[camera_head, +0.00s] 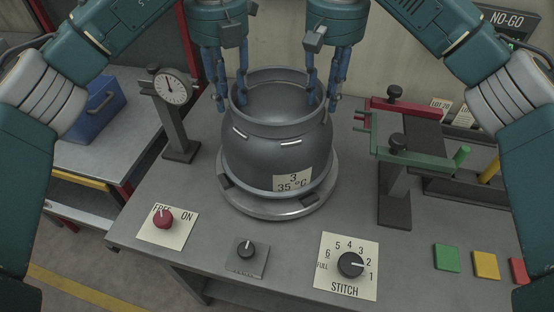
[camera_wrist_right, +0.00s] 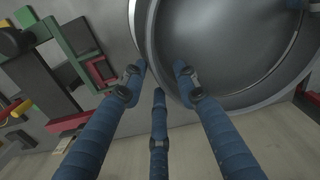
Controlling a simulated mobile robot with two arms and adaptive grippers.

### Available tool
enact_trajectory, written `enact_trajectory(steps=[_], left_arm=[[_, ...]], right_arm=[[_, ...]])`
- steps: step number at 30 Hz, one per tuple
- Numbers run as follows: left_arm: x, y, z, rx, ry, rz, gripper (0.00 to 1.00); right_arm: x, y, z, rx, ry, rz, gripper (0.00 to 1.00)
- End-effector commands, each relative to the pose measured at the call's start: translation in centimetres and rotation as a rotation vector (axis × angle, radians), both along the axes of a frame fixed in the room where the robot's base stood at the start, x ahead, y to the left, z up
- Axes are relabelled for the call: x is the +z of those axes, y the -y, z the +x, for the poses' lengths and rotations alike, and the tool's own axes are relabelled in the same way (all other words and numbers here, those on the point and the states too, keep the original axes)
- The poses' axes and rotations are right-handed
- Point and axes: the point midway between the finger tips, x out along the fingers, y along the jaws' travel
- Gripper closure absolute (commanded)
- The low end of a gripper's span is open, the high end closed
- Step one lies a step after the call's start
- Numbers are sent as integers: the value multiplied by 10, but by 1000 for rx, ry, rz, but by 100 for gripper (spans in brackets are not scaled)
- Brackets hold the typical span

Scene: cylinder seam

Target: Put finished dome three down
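Dome three, a dark grey rounded vessel (camera_head: 262,160) with an open collar and a label reading "3, 35 °C", stands upright on a round metal turntable (camera_head: 270,211) in the head view. Its rim and inside show in the right wrist view (camera_wrist_right: 235,40). My left gripper (camera_head: 228,100) has its blue fingers at the left of the rim. My right gripper (camera_head: 322,98) has its fingers at the right of the rim. In the wrist view, one right finger overlaps the inside and others are outside. Whether either grips the rim is unclear.
A dial gauge (camera_head: 173,87) stands at left. Red (camera_head: 385,105) and green (camera_head: 420,145) bracket fixtures stand at right, beside a dark rack. A blue box (camera_head: 95,108) lies on the left-hand table.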

Motion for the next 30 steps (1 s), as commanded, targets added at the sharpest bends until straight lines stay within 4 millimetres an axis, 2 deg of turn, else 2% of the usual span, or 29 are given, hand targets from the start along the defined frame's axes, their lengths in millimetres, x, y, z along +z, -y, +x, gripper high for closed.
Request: enact_trajectory(steps=[5, 8, 21, 25, 30], left_arm=[[1, 1, 0, -3, 1, -2, 70], [9, 2, 0, -3, 4, -1, 70], [95, 1, 0, 2, 5, 0, 70], [112, 1, 0, 0, 2, 1, 70], [120, 1, -1, -1, 0, -1, 70]], right_arm=[[0, -1, 0, 2, 0, 3, 70], [0, -2, 0, 3, 1, 3, 70], [0, -2, 0, 4, 1, 4, 70], [0, -2, 0, 4, 1, 4, 70], [4, -2, 0, 4, 3, 4, 70]])
